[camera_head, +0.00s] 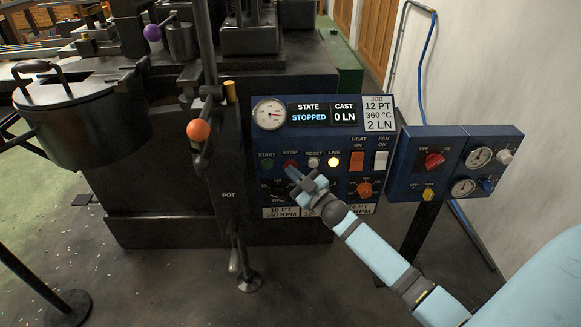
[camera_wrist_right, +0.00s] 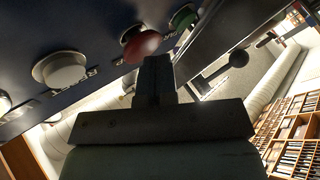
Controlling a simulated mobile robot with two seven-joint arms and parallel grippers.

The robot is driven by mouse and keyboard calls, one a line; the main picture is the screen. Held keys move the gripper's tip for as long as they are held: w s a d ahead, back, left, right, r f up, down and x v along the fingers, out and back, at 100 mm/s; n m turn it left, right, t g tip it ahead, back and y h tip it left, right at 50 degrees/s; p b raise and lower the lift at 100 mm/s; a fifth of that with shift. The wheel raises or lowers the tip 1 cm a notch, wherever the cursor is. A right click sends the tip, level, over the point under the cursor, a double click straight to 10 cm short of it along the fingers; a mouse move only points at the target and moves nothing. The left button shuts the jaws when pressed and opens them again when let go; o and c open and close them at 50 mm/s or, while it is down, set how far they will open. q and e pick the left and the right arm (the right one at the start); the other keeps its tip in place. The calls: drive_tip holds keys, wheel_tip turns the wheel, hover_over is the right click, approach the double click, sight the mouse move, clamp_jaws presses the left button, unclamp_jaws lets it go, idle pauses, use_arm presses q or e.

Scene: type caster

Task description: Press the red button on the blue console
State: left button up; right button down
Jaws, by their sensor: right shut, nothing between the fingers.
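The blue console (camera_head: 385,146) stands at the centre of the head view, with a display reading STOPPED. Its red button (camera_head: 291,164), labelled STOP, sits between the green START button (camera_head: 267,164) and the pale RESET button (camera_head: 313,162). My right gripper (camera_head: 291,173) is shut and empty, its fingertips just below the red button. In the right wrist view the fingertips (camera_wrist_right: 155,64) overlap the lower edge of the red button (camera_wrist_right: 141,44). I cannot tell whether they touch it. My left gripper is not in view.
A second blue panel (camera_head: 398,160) with a red knob and gauges stands to the right. A lever with an orange ball (camera_head: 198,130) rises left of the console, beside a dark pot (camera_head: 85,120). An orange knob (camera_head: 365,188) lies right of my gripper.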

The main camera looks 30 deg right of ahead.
drive_tip(key=s+a, duration=0.1)
drive_tip(key=s+a+p, duration=0.1)
drive_tip(key=s, duration=0.1)
drive_tip(key=s+a+p, duration=0.1)
drive_tip(key=shift+s, duration=0.3)
drive_tip(key=shift+d, duration=0.1)
idle(0.6)
